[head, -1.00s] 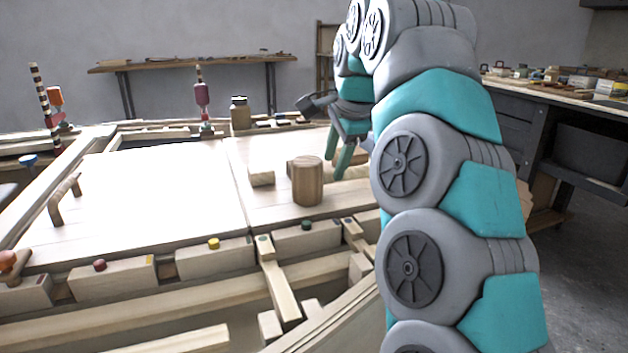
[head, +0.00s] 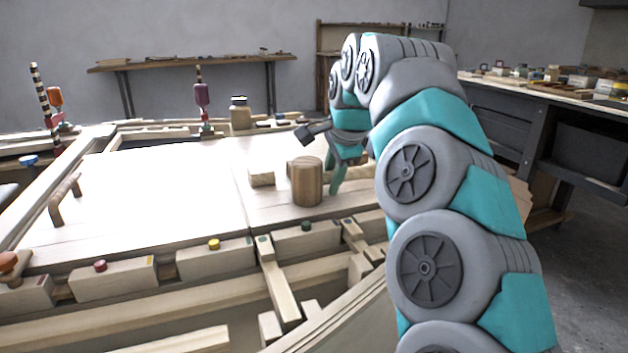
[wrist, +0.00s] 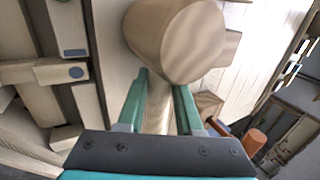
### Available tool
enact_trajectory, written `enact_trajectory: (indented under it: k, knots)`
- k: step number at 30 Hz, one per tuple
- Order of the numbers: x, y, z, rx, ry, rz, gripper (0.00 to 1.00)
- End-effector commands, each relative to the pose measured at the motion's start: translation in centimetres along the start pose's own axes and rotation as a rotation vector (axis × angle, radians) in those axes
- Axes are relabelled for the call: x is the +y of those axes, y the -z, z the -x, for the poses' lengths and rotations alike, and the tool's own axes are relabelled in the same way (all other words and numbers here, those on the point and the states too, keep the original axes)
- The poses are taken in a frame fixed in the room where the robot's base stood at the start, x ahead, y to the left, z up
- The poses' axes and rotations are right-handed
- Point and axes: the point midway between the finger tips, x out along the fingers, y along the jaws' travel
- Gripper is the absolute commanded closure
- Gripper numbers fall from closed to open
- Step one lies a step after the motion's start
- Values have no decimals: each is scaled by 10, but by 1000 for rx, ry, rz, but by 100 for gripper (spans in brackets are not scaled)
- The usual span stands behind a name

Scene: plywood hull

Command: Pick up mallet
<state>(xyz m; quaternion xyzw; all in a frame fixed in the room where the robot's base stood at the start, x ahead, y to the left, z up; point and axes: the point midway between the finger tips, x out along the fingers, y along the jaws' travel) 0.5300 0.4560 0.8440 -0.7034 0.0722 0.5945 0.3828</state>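The mallet (head: 307,182) has a thick round wooden head that sits on the plywood panel in the head view. In the wrist view the mallet head (wrist: 178,40) lies just ahead of the fingertips, and its pale handle runs back between the two teal fingers. My gripper (head: 338,185) points down just right of the mallet head. In the wrist view my gripper (wrist: 162,85) is open, with one finger on each side of the handle. I cannot tell whether either finger touches the handle. The handle is mostly hidden in the head view.
A small wooden block (head: 261,178) lies left of the mallet. A brown jar (head: 240,113) and a clamp (head: 202,97) stand along the far edge. The white panel (head: 150,195) at left is clear apart from a wooden handle (head: 65,200).

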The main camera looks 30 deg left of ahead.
Motion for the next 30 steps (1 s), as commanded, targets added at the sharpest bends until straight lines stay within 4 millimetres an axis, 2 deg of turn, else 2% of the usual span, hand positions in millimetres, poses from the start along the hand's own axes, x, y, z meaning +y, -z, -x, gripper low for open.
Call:
enact_trajectory:
  k: [1, 6, 23, 30]
  knots:
    - [0, 0, 0, 0, 0, 0, 83]
    - [0, 0, 0, 0, 0, 0, 100]
    - [0, 0, 1, 0, 0, 0, 100]
    - [-5, 1, 8, 2, 3, -3, 100]
